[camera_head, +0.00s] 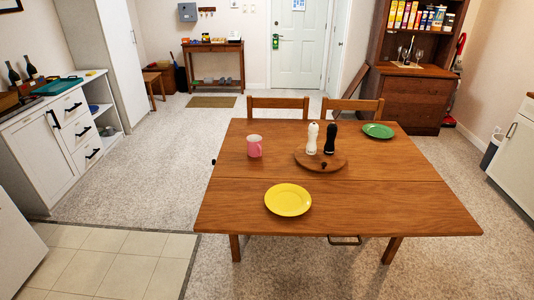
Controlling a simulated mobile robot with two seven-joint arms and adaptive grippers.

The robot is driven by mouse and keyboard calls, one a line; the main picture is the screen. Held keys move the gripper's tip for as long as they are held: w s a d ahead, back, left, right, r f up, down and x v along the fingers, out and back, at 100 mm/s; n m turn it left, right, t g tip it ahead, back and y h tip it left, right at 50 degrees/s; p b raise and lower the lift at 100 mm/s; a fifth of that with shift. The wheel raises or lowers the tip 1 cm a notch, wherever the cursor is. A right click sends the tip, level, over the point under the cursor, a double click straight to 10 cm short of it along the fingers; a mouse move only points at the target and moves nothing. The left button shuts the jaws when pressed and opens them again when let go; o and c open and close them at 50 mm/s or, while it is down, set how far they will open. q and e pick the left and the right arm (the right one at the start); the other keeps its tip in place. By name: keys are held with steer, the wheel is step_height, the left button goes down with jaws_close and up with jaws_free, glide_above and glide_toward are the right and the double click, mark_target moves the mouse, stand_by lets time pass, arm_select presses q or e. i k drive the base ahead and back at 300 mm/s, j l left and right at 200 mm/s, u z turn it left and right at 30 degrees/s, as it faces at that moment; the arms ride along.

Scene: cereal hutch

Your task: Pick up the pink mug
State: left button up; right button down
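The pink mug (254,147) stands upright on the wooden table (370,210), left of the middle, behind the yellow plate. Its rim and inside look pale, and a handle seems to show on its right side. Neither of my grippers shows in the head view, and nothing touches the mug.
A yellow plate (288,200) lies nearer the front of the table. A round wooden board (303,161) right of the mug bears a white shaker (312,138) and a black shaker (330,138). Two chairs (278,103) stand behind. Carpet left of the table is clear.

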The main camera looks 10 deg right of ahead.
mark_target(256, 148)
steer(key=i+j+z, duration=0.1)
steer(key=z, duration=0.3)
steer(key=i+j+z, duration=0.15)
steer(key=z, duration=0.2)
steer(key=i+j+z, duration=0.1)
steer(key=z, duration=0.3)
steer(key=i+j+z, duration=0.1)
steer(key=j, duration=0.25)
steer(key=i+j+z, duration=0.15)
steer(key=j, duration=0.25)
steer(key=j+z, duration=0.1)
steer(key=j, duration=0.3)
